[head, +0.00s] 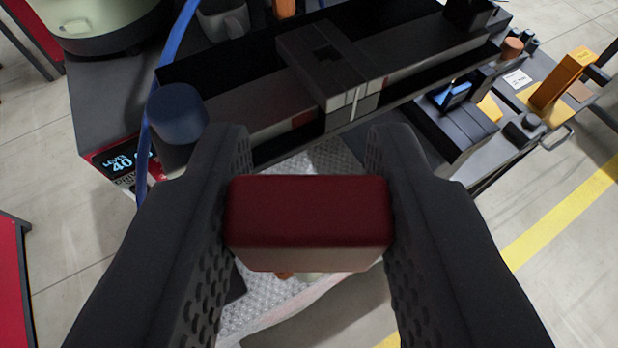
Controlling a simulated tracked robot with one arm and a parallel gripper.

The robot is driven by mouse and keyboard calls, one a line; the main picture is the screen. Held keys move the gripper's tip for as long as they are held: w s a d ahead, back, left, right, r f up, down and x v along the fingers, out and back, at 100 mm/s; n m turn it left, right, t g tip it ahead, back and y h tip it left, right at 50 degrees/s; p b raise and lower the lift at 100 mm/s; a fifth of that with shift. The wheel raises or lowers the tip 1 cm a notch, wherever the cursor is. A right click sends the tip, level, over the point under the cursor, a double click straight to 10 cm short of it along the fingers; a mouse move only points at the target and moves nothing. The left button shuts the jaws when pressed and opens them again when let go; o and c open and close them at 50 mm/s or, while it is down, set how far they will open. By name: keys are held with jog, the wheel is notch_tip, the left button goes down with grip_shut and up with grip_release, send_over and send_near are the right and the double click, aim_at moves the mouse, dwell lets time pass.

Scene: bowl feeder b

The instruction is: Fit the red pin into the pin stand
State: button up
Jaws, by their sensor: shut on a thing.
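The red pin (307,212) is a block with a dark red face and a paler lower side. My gripper (308,160) is shut on it, with one dark finger against each side. The pin is held in the air, close to the camera. Beyond it is a dark block with a square hole in its top (345,78), which looks like the pin stand. It lies across a long black trough, up and slightly right of the pin, and apart from it. The pin's far end is hidden.
A black trough (220,82) runs across the back. A dark blue cylinder (177,115) stands near the left finger. A grey mug (223,20) and green bowl (105,25) are behind. An orange block (562,78) is far right. A metal textured plate (262,305) lies below.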

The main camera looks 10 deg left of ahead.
jog(key=shift+v, duration=1.05)
jog(key=shift+s+a+r+p, duration=0.1)
jog(key=shift+r+p, duration=0.4)
jog(key=shift+r, duration=1)
